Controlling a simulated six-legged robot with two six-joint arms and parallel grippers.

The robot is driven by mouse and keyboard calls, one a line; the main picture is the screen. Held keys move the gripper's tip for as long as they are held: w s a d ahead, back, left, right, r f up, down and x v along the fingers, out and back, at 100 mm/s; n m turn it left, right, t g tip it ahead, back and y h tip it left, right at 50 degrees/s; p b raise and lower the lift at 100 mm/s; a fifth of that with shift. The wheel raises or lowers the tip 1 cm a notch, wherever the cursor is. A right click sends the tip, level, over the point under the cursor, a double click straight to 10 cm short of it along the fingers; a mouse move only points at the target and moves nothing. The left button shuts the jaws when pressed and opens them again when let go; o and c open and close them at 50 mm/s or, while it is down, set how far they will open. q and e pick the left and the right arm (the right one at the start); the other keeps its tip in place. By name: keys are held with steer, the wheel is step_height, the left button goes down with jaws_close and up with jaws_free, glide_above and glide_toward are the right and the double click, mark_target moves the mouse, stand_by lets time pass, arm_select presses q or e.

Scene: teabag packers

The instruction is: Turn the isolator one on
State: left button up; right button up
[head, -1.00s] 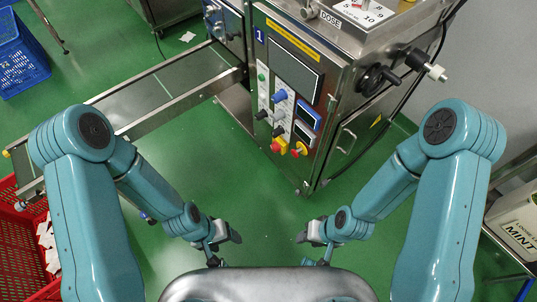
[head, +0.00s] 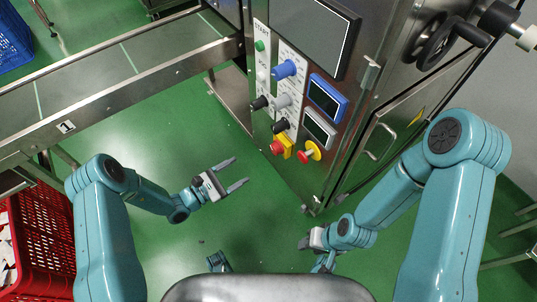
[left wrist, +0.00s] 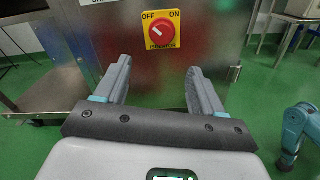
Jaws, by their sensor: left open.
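The isolator (head: 278,147) is a red rotary knob on a yellow plate, low on the machine's front panel. In the left wrist view the isolator (left wrist: 161,32) stands straight ahead, with OFF at upper left and ON at upper right. The white mark on its knob points up and left toward OFF. My left gripper (head: 241,171) is open and empty, to the left of the isolator and apart from it. In the left wrist view its fingers (left wrist: 159,66) stand below and either side of the knob. My right gripper (head: 308,241) is low in the middle; its fingers are hard to make out.
Black selector knobs (head: 280,126) and a blue knob (head: 286,68) are above. A conveyor (head: 120,75) runs at the left, with a red crate (head: 38,240) below. Green floor before the panel is clear.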

mark_target(273, 151)
arm_select(q)
steer(key=b+x, duration=0.2)
steer(key=x, duration=1)
steer(key=shift+s+d+f+b, duration=0.1)
steer(key=shift+s+f+b, duration=0.1)
steer(key=shift+b, duration=0.2)
steer(key=shift+w+d+r, duration=0.15)
steer(key=shift+w+d, duration=0.15)
steer(key=shift+d, duration=0.05)
steer(key=c, duration=1.1)
